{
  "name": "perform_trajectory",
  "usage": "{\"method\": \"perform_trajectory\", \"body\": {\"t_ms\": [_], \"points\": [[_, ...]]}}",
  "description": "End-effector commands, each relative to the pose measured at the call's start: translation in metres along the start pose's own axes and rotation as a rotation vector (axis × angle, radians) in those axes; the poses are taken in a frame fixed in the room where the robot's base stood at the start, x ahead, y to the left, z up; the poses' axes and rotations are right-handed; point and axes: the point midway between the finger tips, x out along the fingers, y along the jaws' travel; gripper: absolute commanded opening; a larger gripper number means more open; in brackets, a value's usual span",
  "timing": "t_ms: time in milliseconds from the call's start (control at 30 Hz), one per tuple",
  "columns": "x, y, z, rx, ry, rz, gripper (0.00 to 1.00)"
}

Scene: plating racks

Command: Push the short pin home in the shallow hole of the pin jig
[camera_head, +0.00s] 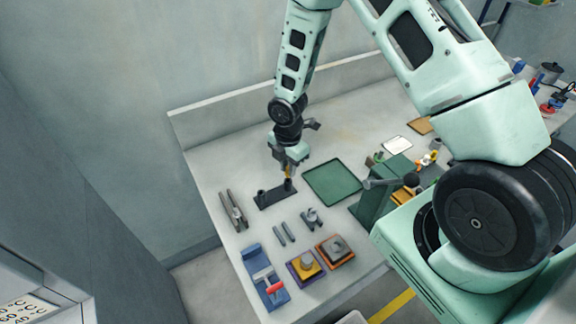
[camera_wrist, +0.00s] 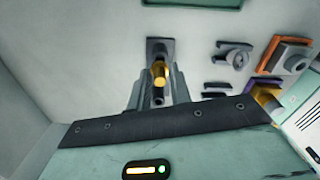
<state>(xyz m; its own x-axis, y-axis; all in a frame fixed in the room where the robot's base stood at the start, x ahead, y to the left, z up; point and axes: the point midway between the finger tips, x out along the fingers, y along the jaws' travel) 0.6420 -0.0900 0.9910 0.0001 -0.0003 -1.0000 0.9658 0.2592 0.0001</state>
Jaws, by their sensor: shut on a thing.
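The pin jig (camera_head: 275,196) is a dark, narrow plate on the bench with a low boss near its left end and a taller dark post near its right end. In the wrist view the jig (camera_wrist: 158,45) shows beyond the fingertips. My gripper (camera_head: 288,170) points down over the jig's right end. It is shut on a yellow pin (camera_head: 288,172), which also shows between the grey fingers in the wrist view (camera_wrist: 159,70). The pin's lower end is at or just above the right post. I cannot tell how far it is in a hole.
A green tray (camera_head: 333,182) lies to the right of the jig, and grey bars (camera_head: 234,210) lie to its left. In front are a blue holder (camera_head: 265,278), a purple-edged block (camera_head: 304,267) and an orange-edged block (camera_head: 335,252). A green fixture (camera_head: 385,190) stands further right.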

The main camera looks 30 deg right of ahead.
Motion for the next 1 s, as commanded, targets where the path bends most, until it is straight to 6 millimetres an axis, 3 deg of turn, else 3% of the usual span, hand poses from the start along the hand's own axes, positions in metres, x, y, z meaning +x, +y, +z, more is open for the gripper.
{"method": "perform_trajectory", "body": {"t_ms": [1000], "points": [[0.023, 0.000, 0.000, 0.000, 0.000, 0.000, 0.00]]}}
